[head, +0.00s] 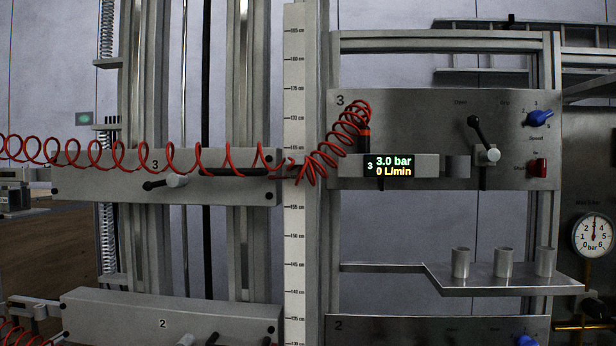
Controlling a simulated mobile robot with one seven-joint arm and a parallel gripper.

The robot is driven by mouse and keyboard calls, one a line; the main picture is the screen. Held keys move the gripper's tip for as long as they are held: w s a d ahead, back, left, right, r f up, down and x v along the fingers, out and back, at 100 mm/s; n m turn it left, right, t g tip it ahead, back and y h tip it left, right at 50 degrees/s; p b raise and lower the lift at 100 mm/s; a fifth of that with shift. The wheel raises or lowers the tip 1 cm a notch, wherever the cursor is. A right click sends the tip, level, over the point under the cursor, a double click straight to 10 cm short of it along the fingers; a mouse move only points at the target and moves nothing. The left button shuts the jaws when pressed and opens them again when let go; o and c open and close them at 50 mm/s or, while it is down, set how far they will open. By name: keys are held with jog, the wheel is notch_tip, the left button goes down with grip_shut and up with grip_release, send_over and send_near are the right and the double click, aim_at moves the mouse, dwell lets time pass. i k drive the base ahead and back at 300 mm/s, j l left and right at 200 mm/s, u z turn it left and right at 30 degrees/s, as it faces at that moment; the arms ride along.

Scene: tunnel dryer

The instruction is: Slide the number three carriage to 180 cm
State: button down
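The number three carriage (110,183) is a grey metal bar marked 3, mounted across vertical rails on the left. It has a dark lever with a pale hub (176,181) on its face and a dark slot beside it. A vertical white scale (295,240) stands just right of the carriage, with marks rising upward. Its 180 cm mark (297,59) is well above the carriage. The carriage lies between about the 165 and 155 cm marks; any exact pointer reading is hard to tell behind the hose. My gripper is not in view.
A red coiled hose (130,160) crosses the carriage and scale to the display block (345,168), reading 3.0 bar and 0 L/min. Panel 3 (400,110) has a black lever, blue knob and red button. Carriage 2 (110,315) lies below. A shelf (470,287) holds cups.

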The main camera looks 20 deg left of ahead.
aim_at(260, 187)
jog(key=k+u, duration=0.1)
jog(key=u, duration=1.8)
